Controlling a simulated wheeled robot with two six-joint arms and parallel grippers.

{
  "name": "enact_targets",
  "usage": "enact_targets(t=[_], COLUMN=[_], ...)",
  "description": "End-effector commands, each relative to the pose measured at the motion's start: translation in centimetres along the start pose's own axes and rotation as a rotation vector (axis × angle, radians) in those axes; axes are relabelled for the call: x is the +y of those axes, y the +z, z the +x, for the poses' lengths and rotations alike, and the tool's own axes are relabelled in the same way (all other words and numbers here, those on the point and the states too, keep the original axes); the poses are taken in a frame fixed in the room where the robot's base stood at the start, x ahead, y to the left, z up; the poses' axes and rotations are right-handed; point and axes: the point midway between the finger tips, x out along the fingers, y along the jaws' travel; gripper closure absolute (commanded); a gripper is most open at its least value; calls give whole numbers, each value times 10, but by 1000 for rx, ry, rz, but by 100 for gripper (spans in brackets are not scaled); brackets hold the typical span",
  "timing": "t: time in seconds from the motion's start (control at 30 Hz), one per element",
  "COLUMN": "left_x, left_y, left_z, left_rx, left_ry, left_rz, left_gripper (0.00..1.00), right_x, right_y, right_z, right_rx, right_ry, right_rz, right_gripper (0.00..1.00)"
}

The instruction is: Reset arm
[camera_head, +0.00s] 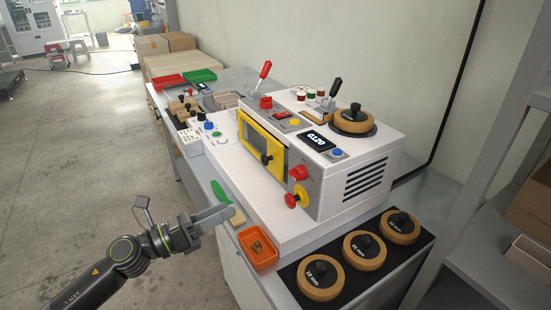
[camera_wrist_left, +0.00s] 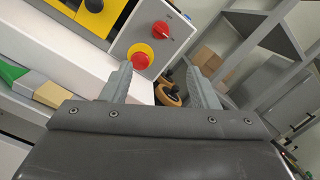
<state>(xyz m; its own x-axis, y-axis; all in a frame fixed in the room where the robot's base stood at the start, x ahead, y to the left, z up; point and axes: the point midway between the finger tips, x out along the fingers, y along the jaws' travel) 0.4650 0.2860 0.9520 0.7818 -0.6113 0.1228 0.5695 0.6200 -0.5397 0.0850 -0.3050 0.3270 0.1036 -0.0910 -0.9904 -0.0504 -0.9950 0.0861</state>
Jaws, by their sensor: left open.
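My left gripper (camera_head: 222,213) reaches in from the left in the head view and hovers at the front edge of the bench, beside a green-handled tool and an orange tray. In the left wrist view its two fingers (camera_wrist_left: 161,88) are apart with nothing gripped between them. The white box former (camera_head: 300,160) stands on the bench, with a yellow-framed window, a red lever and a red knob on a yellow base (camera_head: 297,196). That red knob also shows between and beyond the fingers in the left wrist view (camera_wrist_left: 140,61). My right gripper is in neither view.
Several wooden discs with black knobs (camera_head: 364,250) lie on a black mat at the bench's right end. A green-handled tool (camera_head: 220,192) lies near the front edge.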

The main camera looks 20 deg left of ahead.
Motion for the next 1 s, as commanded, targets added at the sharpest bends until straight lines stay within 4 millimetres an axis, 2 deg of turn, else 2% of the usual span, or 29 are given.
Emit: enact_targets(t=[0.13,0.23,0.27,0.37,0.4,0.47,0.5,0.57,0.6,0.67,0.73,0.87,1.0], left_x=[5,30,42,93,116,150,170,198,215,235,252,264,250], left_y=[0,-4,-6,-21,-31,-50,-66,-93,-113,-147,-188,-272,-363], left_z=[-1,-5,-8,-24,-34,-51,-64,-85,-101,-125,-155,-210,-266], left_rx=[-7,-39,-57,-136,-176,-242,-286,-357,-406,-483,-574,-748,-942], left_ry=[12,70,99,224,284,373,432,523,584,675,780,976,1187], left_rz=[-21,-115,-164,-373,-471,-623,-720,-867,-962,-1101,-1254,-1508,-1737], left_gripper=[46,46,46,46,46,46,46,46,46,46,46,46,46], right_x=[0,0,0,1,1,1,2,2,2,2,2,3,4], right_y=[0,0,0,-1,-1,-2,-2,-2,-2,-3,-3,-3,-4], right_z=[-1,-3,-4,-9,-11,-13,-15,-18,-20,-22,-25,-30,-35], right_rx=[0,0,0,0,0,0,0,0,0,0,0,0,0], right_ry=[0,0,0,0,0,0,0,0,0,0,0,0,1], right_rz=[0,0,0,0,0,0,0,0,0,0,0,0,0], right_gripper=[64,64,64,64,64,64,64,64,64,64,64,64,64])
